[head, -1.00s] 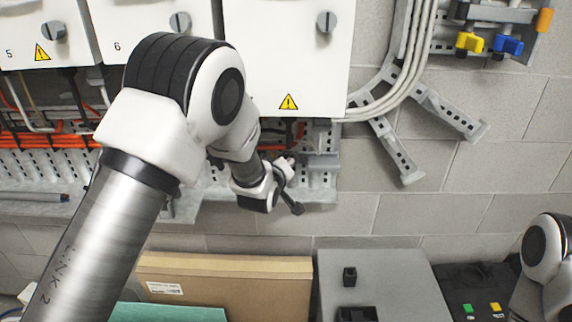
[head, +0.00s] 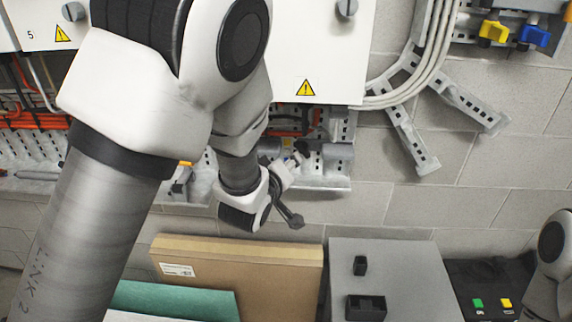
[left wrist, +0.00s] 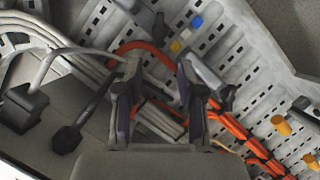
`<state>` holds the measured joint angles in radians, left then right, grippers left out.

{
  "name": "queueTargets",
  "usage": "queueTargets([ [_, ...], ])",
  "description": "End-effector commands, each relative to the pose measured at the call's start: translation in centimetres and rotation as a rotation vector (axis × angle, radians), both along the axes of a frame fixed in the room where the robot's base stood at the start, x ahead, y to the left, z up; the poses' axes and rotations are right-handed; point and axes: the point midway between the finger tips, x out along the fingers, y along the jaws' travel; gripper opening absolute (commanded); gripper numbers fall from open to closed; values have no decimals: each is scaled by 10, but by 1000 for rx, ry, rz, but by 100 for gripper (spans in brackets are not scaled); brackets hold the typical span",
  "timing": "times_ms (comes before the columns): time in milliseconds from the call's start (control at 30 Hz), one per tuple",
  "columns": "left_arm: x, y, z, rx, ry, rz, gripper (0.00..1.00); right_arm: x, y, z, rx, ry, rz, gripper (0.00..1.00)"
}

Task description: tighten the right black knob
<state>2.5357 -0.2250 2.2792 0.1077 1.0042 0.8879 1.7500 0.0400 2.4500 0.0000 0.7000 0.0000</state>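My left gripper (head: 288,192) is near the wall, just below the perforated rail under the warning-marked cabinet. In the left wrist view its two fingers (left wrist: 157,78) are apart, and I see nothing clearly held between them. Orange cable and grey slotted metal show behind the gap. A small dark knob-like part (left wrist: 228,97) is just right of the right finger, and another (left wrist: 160,27) is farther off at the top. I cannot tell which is the right black knob. In the head view my left arm and wrist hide part of the rail. My right gripper is out of view.
The white cabinet (head: 320,45) hangs above the rail. Grey cables and slotted brackets (head: 418,150) are to its right. Below stand a cardboard box (head: 270,275), a grey box (head: 410,270) with black parts on top, and a dark case (head: 475,270). Bare wall lies right of the rail.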

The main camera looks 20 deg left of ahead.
Motion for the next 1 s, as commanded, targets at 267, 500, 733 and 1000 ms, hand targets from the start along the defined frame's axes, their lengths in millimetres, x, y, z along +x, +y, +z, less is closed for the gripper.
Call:
queueTargets([
  [267, 1, 0, 0, 0, 0, 0, 39, 0, 0, 0, 0, 0, 0, 100],
  [500, -12, 6, -67, -19, 128, 15, 39, 0, 0, 1, 0, 0, 0, 100],
  [733, -112, 32, -239, -39, 550, 58, 39, 0, 0, 4, 0, 0, 0, 100],
  [1000, -311, 48, -357, 179, 1138, -222, 39, 0, 0, 7, 0, 0, 0, 100],
])
